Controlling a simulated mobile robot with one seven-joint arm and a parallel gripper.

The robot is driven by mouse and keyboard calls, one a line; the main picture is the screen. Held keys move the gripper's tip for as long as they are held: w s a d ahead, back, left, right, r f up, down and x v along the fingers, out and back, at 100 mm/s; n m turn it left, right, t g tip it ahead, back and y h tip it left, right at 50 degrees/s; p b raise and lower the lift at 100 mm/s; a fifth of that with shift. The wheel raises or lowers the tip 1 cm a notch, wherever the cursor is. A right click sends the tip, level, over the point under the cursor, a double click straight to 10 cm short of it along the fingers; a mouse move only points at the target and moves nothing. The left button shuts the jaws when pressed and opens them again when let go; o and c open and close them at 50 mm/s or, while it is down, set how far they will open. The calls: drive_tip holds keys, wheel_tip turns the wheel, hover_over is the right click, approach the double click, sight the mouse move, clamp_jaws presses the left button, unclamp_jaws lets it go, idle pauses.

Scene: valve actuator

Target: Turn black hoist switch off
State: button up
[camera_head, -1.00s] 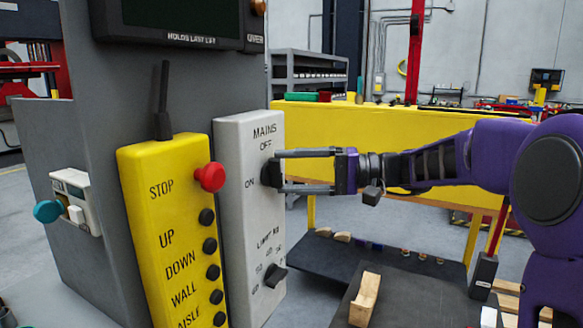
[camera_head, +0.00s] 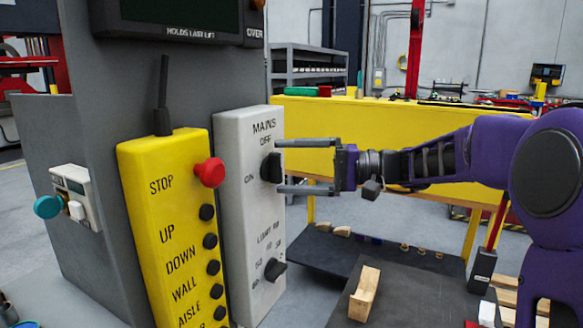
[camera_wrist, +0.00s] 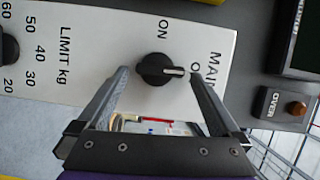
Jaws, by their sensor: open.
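The black hoist switch (camera_head: 271,167) is a rotary knob on a light grey panel (camera_head: 232,190), under the words MAINS and OFF, with ON at its left. In the wrist view the knob (camera_wrist: 152,68) has a white pointer mark that points right, toward the partly hidden OFF label. My gripper (camera_head: 279,166) is open in front of the panel, one finger above and one below the knob. In the wrist view its fingers stand on either side of the knob with visible gaps. Whether the fingertips touch the panel, I cannot tell.
A second black knob, the LIMIT kg dial (camera_head: 274,271), sits lower on the panel. A yellow pendant (camera_head: 165,215) with a red STOP button (camera_head: 209,172) stands left. A wooden block (camera_head: 364,293) lies on the dark table.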

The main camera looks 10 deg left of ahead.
drive_tip(key=shift+d, duration=0.1)
drive_tip(key=w+d, duration=0.1)
drive_tip(key=d, duration=1.6)
drive_tip(key=shift+r, duration=0.2)
drive_tip(key=shift+d, duration=0.1)
